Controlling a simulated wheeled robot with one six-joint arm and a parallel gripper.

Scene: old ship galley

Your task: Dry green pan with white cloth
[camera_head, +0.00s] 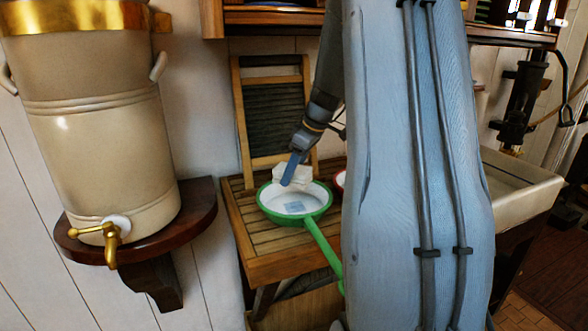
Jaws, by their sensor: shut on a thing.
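The green pan (267,209) has a green rim, a white inside and a long green handle pointing toward the lower right. It sits on a slatted wooden stand (247,238). A pale bluish patch (294,207) shows on the pan's inside floor. My gripper (292,176) is above the far side of the pan, shut on the white cloth (301,174). The cloth is bunched; whether it touches the pan is hard to tell. My blue arm column hides the end of the handle and the right part of the stand.
A large cream urn with a brass tap (111,241) stands on a dark wall shelf at left. A washboard (272,118) leans on the wall behind the pan. A red-rimmed item (340,180) is partly hidden. A pale sink (522,183) is at right.

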